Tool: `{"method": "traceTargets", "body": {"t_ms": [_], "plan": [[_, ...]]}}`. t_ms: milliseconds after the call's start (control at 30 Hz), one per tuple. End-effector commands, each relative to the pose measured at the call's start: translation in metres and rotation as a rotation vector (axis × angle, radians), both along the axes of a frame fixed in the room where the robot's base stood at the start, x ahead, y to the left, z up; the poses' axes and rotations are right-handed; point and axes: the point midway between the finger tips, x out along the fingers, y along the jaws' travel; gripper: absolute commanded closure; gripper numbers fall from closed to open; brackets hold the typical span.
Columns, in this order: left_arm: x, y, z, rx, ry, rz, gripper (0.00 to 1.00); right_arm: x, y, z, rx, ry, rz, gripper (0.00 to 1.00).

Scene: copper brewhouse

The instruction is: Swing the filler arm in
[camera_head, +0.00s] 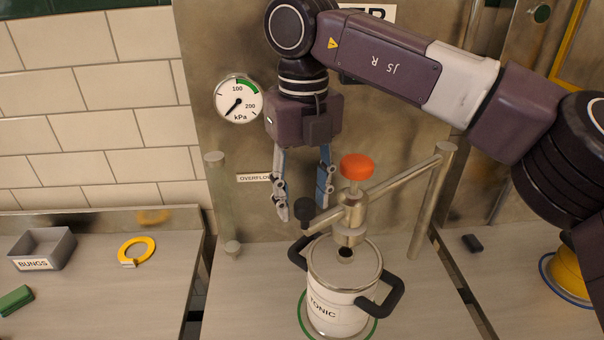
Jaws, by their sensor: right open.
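The filler arm (395,183) is a metal bar running from an upright post (432,200) on the right to a filler head (350,212) with an orange knob (356,167). The head appears over the centre of the white TONIC keg (336,312), which has black side handles. A black ball knob (305,206) is at the bar's left end. My right gripper (303,210) points down, open, its fingertips either side of the black knob in the picture. I cannot tell whether they touch it. My left gripper is out of view.
A pressure gauge (239,99) and OVERFLOW label (254,178) are on the metal back panel. A short post (222,205) stands left of the keg. The left counter holds a grey BUNGS bin (42,248) and a yellow ring (137,250). A yellow spool-like object (572,275) is right.

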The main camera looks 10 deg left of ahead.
Motion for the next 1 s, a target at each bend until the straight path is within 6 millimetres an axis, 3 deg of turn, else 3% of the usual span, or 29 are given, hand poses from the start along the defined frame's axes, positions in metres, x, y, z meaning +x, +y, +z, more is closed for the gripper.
{"method": "traceTargets", "body": {"t_ms": [433,700,1000], "plan": [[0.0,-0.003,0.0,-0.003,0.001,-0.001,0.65,0.0,0.003,0.088,0.003,-0.003,-0.001,0.58],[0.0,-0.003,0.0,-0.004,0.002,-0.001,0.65,0.001,0.003,0.111,0.001,-0.002,0.001,0.58],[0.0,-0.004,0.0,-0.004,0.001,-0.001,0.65,0.001,0.003,0.114,0.001,-0.001,0.001,0.58]]}}
